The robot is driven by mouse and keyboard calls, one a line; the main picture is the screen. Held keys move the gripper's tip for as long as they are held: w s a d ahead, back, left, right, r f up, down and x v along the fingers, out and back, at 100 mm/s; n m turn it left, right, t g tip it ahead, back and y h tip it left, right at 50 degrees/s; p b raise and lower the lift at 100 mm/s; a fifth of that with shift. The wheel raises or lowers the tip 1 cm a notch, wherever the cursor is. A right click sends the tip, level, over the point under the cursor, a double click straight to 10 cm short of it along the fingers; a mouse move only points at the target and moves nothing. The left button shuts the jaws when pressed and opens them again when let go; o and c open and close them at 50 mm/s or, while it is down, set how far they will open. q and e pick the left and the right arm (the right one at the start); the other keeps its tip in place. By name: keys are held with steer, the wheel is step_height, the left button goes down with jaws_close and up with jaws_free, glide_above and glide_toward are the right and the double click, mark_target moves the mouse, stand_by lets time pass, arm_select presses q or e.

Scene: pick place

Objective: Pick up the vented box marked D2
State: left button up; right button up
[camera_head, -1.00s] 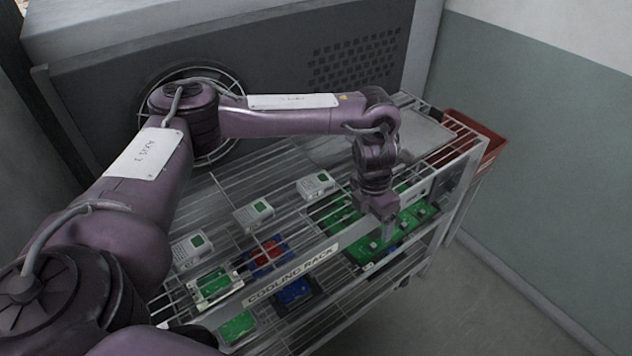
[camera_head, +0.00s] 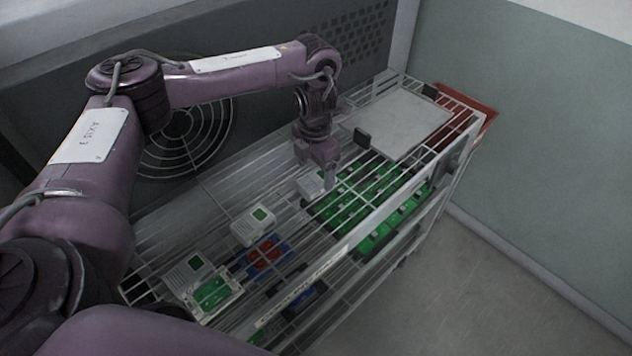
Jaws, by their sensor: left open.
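Three small white vented boxes with green squares stand in a row on the top wire shelf. One is at the left (camera_head: 186,273), one in the middle (camera_head: 252,226) and one farther right (camera_head: 310,184). I cannot read a D2 mark on any of them. My left gripper (camera_head: 321,168) is open and points down right by the right-hand box, hiding part of it. I cannot tell whether it touches the box. My right gripper is out of view.
A fan housing wall (camera_head: 190,137) stands behind. A red bin (camera_head: 468,100) is at the far right end.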

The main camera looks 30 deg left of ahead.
mark_target(314, 179)
arm_select(q)
steer(key=f, duration=0.3)
steer(key=shift+w+a+f, duration=0.1)
steer(key=shift+a+f, duration=0.1)
steer(key=shift+f, duration=0.3)
steer(key=c, duration=1)
steer(key=shift+c, duration=0.6)
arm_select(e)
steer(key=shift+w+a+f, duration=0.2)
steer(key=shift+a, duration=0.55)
